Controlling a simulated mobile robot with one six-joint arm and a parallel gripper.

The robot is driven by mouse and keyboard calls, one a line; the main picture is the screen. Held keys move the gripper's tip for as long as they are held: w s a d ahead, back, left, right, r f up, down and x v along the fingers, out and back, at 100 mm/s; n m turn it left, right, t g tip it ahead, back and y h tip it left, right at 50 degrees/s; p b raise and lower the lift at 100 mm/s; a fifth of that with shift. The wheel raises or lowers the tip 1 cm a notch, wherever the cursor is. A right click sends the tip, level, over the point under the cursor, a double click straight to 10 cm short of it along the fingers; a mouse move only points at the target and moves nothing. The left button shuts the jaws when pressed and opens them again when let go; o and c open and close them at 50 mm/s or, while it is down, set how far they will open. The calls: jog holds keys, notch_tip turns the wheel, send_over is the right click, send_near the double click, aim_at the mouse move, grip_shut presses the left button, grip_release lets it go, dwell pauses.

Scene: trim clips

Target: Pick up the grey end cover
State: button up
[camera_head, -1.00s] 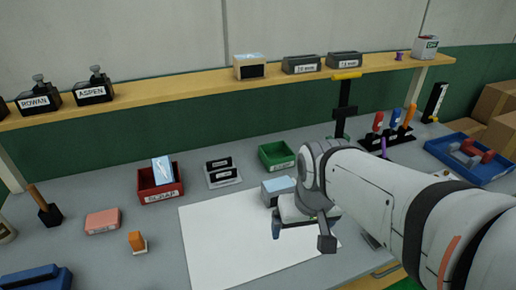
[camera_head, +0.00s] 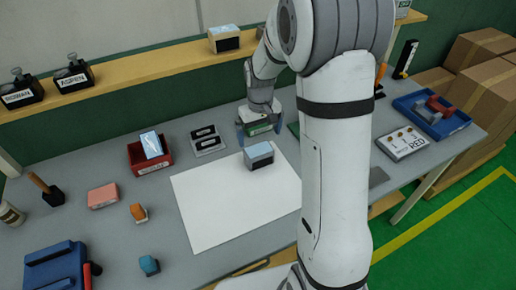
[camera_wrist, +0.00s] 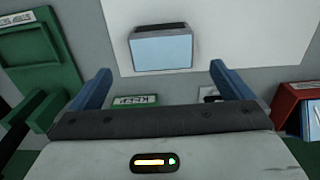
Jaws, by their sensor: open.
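I cannot make out the grey end cover for certain. A grey block with a light blue top (camera_head: 259,155) sits at the back edge of the white mat (camera_head: 215,215); it also shows in the wrist view (camera_wrist: 160,50). My gripper (camera_head: 259,132) is open, pointing down behind this block, over the green KEEP bin (camera_head: 262,128). In the wrist view my gripper's blue fingers (camera_wrist: 162,85) are wide apart with no object visible between them. The bin's KEEP label (camera_wrist: 135,100) shows just beyond my gripper body, which hides the bin's inside.
A red bin (camera_head: 136,157) and a grey tray with two dark pieces (camera_head: 209,150) stand left of my gripper. A green fixture (camera_wrist: 38,55) is at the wrist view's left. The shelf (camera_head: 140,83) runs behind. The mat's front is clear.

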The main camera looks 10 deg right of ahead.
aim_at(259, 149)
jog(key=shift+a+f+p, duration=0.15)
jog(key=shift+f+p, duration=0.95)
jog(key=shift+f, duration=2.9)
jog(key=shift+c, duration=0.2)
jog(key=c, duration=0.9)
